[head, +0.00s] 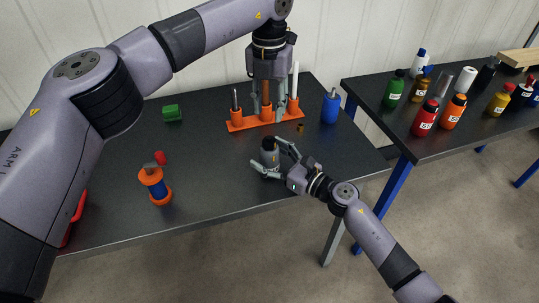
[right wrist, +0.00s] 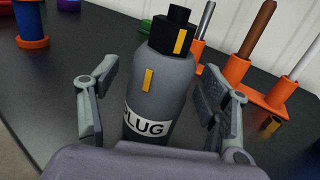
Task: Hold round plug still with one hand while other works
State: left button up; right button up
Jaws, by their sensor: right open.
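The round plug (head: 269,153) is a grey, bottle-like body with a black stepped top, standing upright on the dark table. In the right wrist view the plug (right wrist: 163,90) shows yellow marks and a partly hidden "PLUG" label. My right gripper (head: 276,160) is open, with one finger on each side of the plug; in the right wrist view (right wrist: 160,110) gaps show between both fingers and the plug. My left gripper (head: 268,108) points down, fingers apart, in line with the middle of the orange rack (head: 237,124). Its height above the table is unclear.
The rack bears several upright rods, one brown (right wrist: 258,30). A small brass piece (head: 300,127) lies beside it. A blue bottle (head: 330,107), a green block (head: 172,112) and an orange-blue spool (head: 156,187) stand around. A second table (head: 440,140) at right holds several labelled bottles.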

jog(key=shift+c, duration=0.6)
jog(key=c, duration=1.2)
jog(key=shift+c, duration=0.2)
